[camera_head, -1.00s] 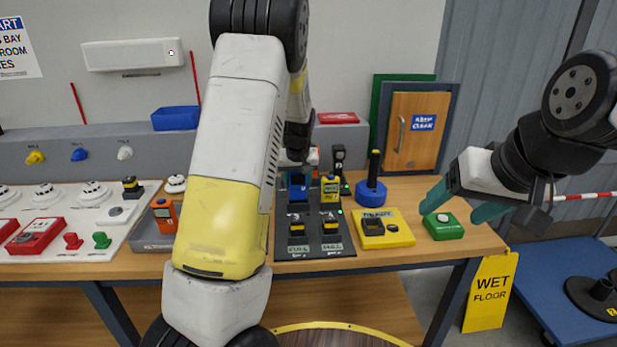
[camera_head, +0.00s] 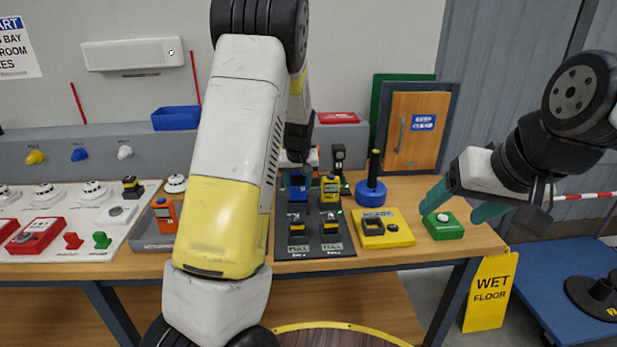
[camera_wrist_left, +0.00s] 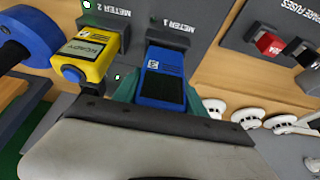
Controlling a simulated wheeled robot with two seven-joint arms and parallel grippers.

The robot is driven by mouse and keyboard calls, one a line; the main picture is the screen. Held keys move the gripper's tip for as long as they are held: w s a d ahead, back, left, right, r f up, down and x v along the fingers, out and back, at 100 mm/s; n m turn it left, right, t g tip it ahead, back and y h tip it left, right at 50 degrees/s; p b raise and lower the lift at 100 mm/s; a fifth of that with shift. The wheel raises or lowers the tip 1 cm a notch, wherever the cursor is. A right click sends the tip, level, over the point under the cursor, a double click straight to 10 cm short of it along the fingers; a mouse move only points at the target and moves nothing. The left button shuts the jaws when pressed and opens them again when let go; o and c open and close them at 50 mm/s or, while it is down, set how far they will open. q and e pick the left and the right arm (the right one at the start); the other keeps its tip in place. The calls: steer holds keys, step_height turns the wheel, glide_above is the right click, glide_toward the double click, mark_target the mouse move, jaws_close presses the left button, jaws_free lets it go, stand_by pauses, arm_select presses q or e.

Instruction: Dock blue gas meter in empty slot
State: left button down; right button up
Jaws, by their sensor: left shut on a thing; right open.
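The blue gas meter (camera_wrist_left: 162,80) is between the teal fingers of my left gripper (camera_wrist_left: 163,93), which is shut on it. It lines up with the slot marked METER 1 (camera_wrist_left: 172,24) on the dark dock board; I cannot tell whether it is fully seated. The blue meter (camera_head: 298,189) also shows in the head view, beside the yellow meter (camera_head: 330,188). The yellow meter (camera_wrist_left: 88,55) stands at METER 2 in the left wrist view. My left arm hides part of the board.
The green box (camera_head: 443,229), a yellow READY box (camera_head: 384,231) and a blue-based post (camera_head: 371,192) stand right of the dock board (camera_head: 315,251). A grey holder with an orange device (camera_head: 165,214) is left. Detectors and red call points crowd the left bench.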

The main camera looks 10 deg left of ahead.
arm_select(q)
steer(key=shift+f, duration=1.4)
stand_by(0.6)
steer(key=shift+r, duration=0.15)
steer(key=shift+r, duration=2.4)
